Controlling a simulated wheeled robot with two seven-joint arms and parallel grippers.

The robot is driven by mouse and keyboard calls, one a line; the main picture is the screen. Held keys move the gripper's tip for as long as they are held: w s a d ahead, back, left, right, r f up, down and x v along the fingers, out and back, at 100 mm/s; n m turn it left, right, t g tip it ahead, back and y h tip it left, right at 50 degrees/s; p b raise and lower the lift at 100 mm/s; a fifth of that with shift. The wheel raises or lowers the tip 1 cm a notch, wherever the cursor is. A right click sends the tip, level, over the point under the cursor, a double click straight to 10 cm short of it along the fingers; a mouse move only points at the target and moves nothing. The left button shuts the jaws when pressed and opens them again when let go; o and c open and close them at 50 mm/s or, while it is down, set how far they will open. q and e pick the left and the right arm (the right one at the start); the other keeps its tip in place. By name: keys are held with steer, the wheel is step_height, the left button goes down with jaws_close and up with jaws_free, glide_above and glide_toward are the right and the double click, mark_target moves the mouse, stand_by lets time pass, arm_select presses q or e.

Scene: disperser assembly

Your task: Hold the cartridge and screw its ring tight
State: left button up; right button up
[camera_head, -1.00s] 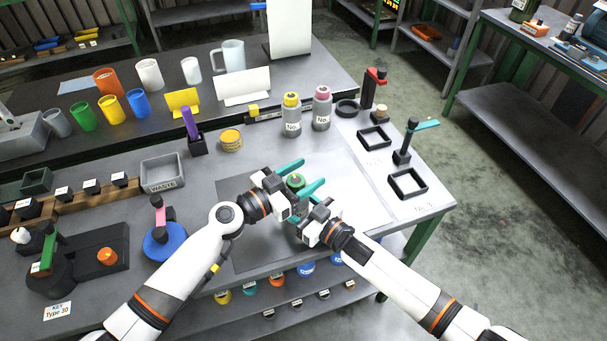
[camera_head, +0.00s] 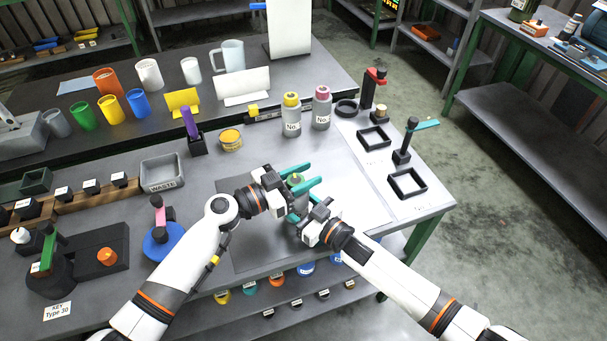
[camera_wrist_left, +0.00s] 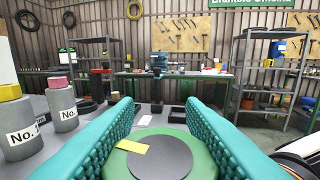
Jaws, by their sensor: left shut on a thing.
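The cartridge (camera_head: 297,206) is a small grey body, mostly hidden between my two grippers over the grey mat. Its green ring (camera_head: 296,180) is on top; in the left wrist view the ring (camera_wrist_left: 200,160) surrounds a dark grey disc with a yellow mark. My left gripper (camera_head: 299,180) has its teal fingers shut on the ring from both sides; the fingers also show in the left wrist view (camera_wrist_left: 155,140). My right gripper (camera_head: 302,212) is lower, around the cartridge body; its fingertips are largely hidden.
Two labelled bottles, one yellow-capped (camera_head: 291,115) and one pink-capped (camera_head: 322,108), stand behind the grippers. Black square frames (camera_head: 407,183) lie at right. The mat (camera_head: 240,250) is otherwise clear.

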arm_select(q)
steer(key=m+g, duration=0.2)
steer(key=g, duration=0.1)
steer(key=m+g+h, duration=0.1)
steer(key=m+g, duration=0.1)
steer(key=g, duration=0.1)
steer(key=s+m+g+h, duration=0.1)
steer(key=m+g, duration=0.1)
steer(key=g, duration=0.1)
steer(key=shift+d, duration=0.1)
steer(key=m+g, duration=0.1)
steer(key=g, duration=0.1)
steer(key=m+g, duration=0.1)
steer(key=g, duration=0.1)
steer(key=shift+s+m, duration=0.2)
steer(key=shift+m, duration=0.1)
steer(key=shift+s+a+m+g+y, duration=0.1)
steer(key=shift+m+g+y, duration=0.5)
steer(key=shift+g, duration=0.45)
steer(key=shift+s+a+m+g+y, duration=0.1)
steer(key=shift+m+g+y, duration=0.3)
steer(key=shift+m+g, duration=0.55)
steer(key=shift+f, duration=0.1)
steer(key=shift+s+m+g+y, duration=0.15)
steer(key=shift+m+g+y, duration=0.15)
steer(key=shift+g, duration=0.4)
steer(key=o, duration=1)
steer(key=shift+r, duration=0.25)
step_height(320, 180, up, 10)
steer(key=shift+f, duration=0.15)
